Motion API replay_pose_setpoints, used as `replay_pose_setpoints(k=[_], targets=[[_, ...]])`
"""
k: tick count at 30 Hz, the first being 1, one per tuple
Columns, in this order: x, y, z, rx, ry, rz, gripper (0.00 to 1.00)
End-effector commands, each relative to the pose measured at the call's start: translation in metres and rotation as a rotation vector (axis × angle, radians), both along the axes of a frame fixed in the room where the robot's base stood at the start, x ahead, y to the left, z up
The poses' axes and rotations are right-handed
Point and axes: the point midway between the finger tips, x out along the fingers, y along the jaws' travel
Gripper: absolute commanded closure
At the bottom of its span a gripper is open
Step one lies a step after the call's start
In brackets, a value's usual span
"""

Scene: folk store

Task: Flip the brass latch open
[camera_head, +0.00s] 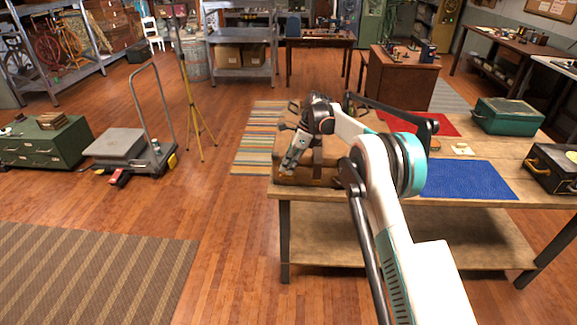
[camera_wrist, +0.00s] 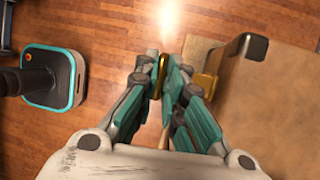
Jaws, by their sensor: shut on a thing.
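A brown case (camera_head: 322,174) with dark corners sits at the left end of the wooden table; my arm hides part of it in the head view. In the wrist view the case (camera_wrist: 265,115) fills the right side. My gripper (camera_head: 290,168) is at the case's front left. In the wrist view my gripper (camera_wrist: 164,68) is shut on a narrow brass piece, which looks like the brass latch (camera_wrist: 161,76), just off the case's edge. Another brass part (camera_wrist: 204,86) shows at that edge, partly behind the right finger. Whether the two brass parts join is hidden.
The table (camera_head: 284,190) also bears a blue mat (camera_head: 468,180), a red mat (camera_head: 440,124), a green case (camera_head: 508,116) and a black case (camera_head: 553,170). A yellow tripod (camera_head: 187,90) and a platform scale (camera_head: 118,143) stand to the left.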

Motion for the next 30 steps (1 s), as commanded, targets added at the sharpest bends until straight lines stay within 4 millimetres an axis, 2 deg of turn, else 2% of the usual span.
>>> replay_pose_setpoints(k=[1, 2, 14, 17, 30], targets=[[-0.001, 0.000, 0.000, -0.001, 0.002, 0.000, 0.88], [-0.001, 0.000, 0.000, -0.001, 0.002, 0.000, 0.83], [0.001, -0.002, 0.004, 0.000, 0.000, -0.001, 0.83], [0.002, -0.007, 0.014, 0.000, -0.001, -0.001, 0.83], [0.014, -0.039, 0.090, -0.001, 0.001, -0.002, 0.83]])
